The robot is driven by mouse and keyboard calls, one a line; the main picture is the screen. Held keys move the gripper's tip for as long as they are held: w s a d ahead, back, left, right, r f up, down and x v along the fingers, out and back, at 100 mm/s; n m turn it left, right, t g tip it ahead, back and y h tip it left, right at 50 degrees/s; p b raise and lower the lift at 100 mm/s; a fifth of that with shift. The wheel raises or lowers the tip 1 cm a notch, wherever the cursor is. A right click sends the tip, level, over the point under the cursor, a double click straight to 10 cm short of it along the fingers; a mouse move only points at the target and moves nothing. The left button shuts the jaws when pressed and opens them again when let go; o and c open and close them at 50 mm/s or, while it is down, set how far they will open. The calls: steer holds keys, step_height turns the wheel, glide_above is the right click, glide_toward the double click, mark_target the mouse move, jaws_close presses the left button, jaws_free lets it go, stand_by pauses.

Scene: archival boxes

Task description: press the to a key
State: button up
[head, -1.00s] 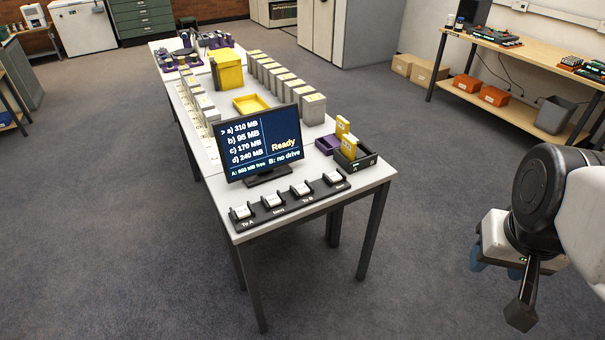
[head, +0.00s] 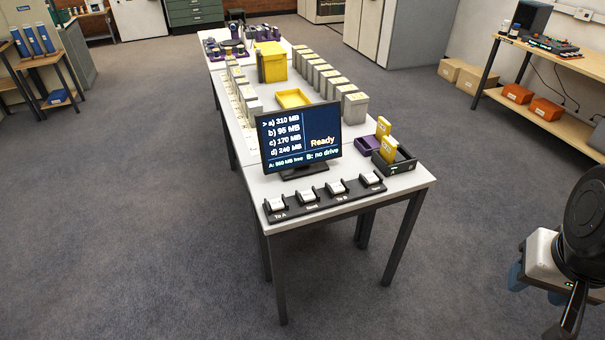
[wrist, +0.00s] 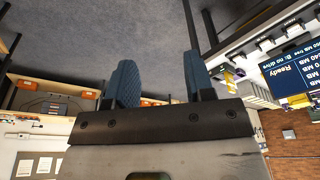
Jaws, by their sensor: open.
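The To A key (head: 276,204) is the leftmost white key on a black key strip (head: 325,198) along the table's front edge. A monitor (head: 298,138) behind the strip reads "Ready", "A: 860 MB free" and "B: no drive", with the ">" mark at "a) 310 MB". My gripper (head: 518,278) is at the far right of the head view, well apart from the keys and over the floor. In the wrist view my gripper (wrist: 160,80) shows two blue fingers spread apart with nothing between them. The monitor (wrist: 290,75) shows there upside down at the right.
A wooden bench (head: 545,75) is at the right. The floor between my gripper and the table is clear.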

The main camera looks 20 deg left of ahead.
steer(key=shift+c, duration=0.5)
steer(key=shift+w, duration=0.1)
steer(key=c, duration=0.5)
steer(key=shift+w+a, duration=0.15)
steer(key=shift+w, duration=0.05)
steer(key=shift+c, duration=1)
steer(key=shift+w+a+r, duration=0.1)
steer(key=shift+w+a, duration=0.1)
steer(key=shift+w, duration=0.1)
jaws_close()
steer(key=w+a+f+n+y, duration=0.1)
steer(key=w+a+f+n, duration=0.15)
steer(key=w+a, duration=0.75)
steer(key=w+a+f+n, duration=0.1)
steer(key=w+a+n, duration=0.2)
steer(key=w+a, duration=0.75)
steer(key=a+f+n, duration=0.1)
steer(key=a+f, duration=0.3)
steer(key=a, duration=0.6)
steer(key=a+f+n+y, duration=0.1)
steer(key=a+f, duration=0.3)
steer(key=a, duration=0.7)
steer(key=w+a+f+n, duration=0.1)
steer(key=a+f, duration=0.3)
steer(key=a, duration=0.7)
steer(key=shift+n, duration=0.35)
steer(key=shift+a+f, duration=0.1)
